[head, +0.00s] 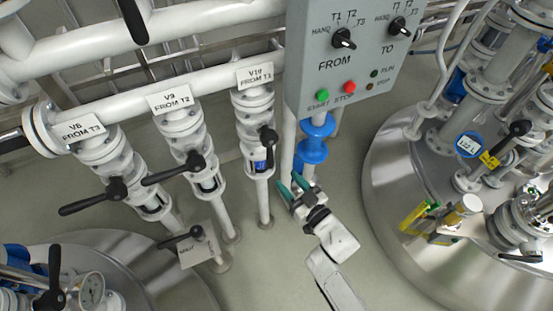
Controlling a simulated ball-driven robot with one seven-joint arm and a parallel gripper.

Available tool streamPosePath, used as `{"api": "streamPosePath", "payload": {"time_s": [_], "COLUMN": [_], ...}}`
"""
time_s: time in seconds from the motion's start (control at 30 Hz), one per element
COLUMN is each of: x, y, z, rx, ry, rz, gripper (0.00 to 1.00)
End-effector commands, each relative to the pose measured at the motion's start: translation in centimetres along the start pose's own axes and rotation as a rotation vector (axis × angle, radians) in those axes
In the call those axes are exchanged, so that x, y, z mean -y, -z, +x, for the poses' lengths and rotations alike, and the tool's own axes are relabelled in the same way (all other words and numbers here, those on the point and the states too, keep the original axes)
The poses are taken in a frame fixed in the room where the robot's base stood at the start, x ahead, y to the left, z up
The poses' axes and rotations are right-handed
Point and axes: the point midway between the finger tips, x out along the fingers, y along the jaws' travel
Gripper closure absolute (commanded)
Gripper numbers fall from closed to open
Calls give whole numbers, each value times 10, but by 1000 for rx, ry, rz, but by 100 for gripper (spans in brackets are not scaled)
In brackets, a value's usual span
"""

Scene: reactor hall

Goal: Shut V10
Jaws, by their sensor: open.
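The valve V10 is on the rightmost of three white vertical pipes, under its label "V10 FROM T1" (255,76). My gripper (289,183) has two teal fingertips and is open and empty. In the picture it is below and to the right of the handle, apart from it. How far it is in depth from the pipe I cannot tell.
Valves V9 (173,170) and V8 (93,196) on the left have handles lying crosswise. A grey control box (345,60) hangs above right of V10, with a blue fitting (314,138) below. A steel tank (400,190) stands right. Bare floor (280,260) lies below.

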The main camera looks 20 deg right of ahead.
Motion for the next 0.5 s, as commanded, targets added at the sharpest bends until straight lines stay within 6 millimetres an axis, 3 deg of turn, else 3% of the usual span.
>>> {"api": "streamPosePath", "payload": {"time_s": [0.5], "x": [-1], "y": [-1], "z": [85], "rx": [0], "ry": [-2], "rz": [-1], "gripper": [53]}}
